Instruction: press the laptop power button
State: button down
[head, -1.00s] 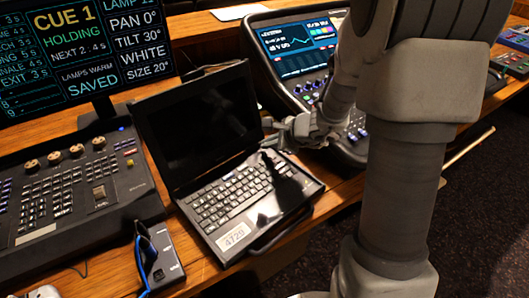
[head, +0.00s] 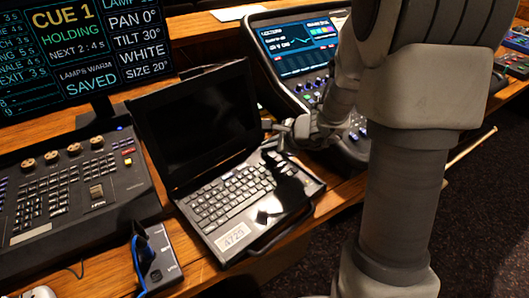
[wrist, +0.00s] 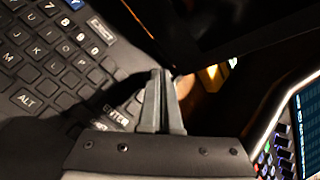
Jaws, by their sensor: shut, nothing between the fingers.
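The open laptop (head: 225,205) stands on the desk with a black screen (head: 200,128). Its keyboard also shows in the wrist view (wrist: 45,60). My gripper (head: 270,133) is over the laptop's right rear corner, near the hinge. In the wrist view my gripper (wrist: 160,76) is shut and empty, with its fingertips close together beyond the keyboard's edge. A small round brownish patch (wrist: 185,85) shows just right of the fingertips, partly hidden by them. It may be the power button; I cannot tell surely. I cannot tell whether the tips touch anything.
A lighting console (head: 75,195) stands left of the laptop, under a cue monitor (head: 85,50). A second console with a lit screen (head: 300,45) stands close on the right. A small box with a blue cable (head: 160,260) lies front left. My arm covers much of the right side.

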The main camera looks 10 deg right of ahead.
jog(key=shift+f, duration=0.2)
dwell(0.6)
jog(key=shift+r, duration=0.75)
jog(key=shift+p, duration=0.3)
notch_tip(320, 180, up, 5)
jog(key=p, duration=0.4)
